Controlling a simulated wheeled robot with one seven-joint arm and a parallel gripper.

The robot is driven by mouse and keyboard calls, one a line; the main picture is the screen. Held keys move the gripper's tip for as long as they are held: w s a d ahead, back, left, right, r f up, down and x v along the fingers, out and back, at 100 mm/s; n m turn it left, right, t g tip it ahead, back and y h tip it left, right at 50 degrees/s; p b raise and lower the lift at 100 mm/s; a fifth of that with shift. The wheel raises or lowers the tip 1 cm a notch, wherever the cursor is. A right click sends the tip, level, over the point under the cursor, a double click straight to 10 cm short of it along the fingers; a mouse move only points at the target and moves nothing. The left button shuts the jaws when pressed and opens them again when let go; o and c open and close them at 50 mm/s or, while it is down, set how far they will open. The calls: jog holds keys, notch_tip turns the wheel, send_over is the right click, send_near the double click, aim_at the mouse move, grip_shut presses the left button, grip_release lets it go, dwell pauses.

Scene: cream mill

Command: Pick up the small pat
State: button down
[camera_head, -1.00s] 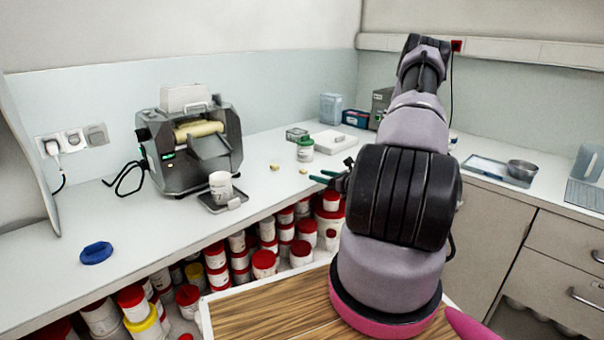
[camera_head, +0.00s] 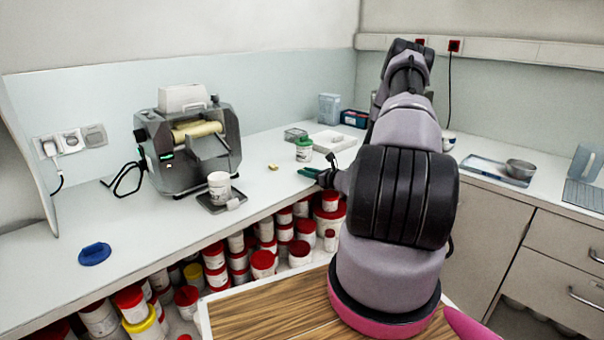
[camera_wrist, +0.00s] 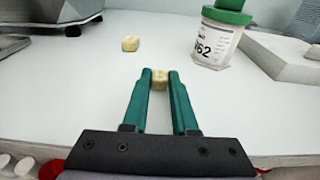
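Two pale yellow pats lie on the white counter. The smaller-looking pat (camera_wrist: 160,79) is between the tips of my gripper (camera_wrist: 160,76) in the wrist view. The green fingers stand apart on either side of it; whether they touch it I cannot tell. In the head view my gripper (camera_head: 309,172) is low over the counter near its front edge, and this pat is not clearly visible there. The other pat (camera_wrist: 131,43) lies farther off to the left, clear of the fingers; it also shows in the head view (camera_head: 272,167).
A white tub with green lid (camera_wrist: 217,36) stands close on the right, beside a white slab (camera_wrist: 280,55). The grey mill (camera_head: 188,145) with a white cup (camera_head: 219,185) is to the left. A blue lid (camera_head: 95,253) lies far left. Open counter surrounds the pats.

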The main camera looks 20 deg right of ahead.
dwell(0.4)
notch_tip(320, 180, up, 10)
dwell(0.5)
jog(key=shift+a, duration=0.1)
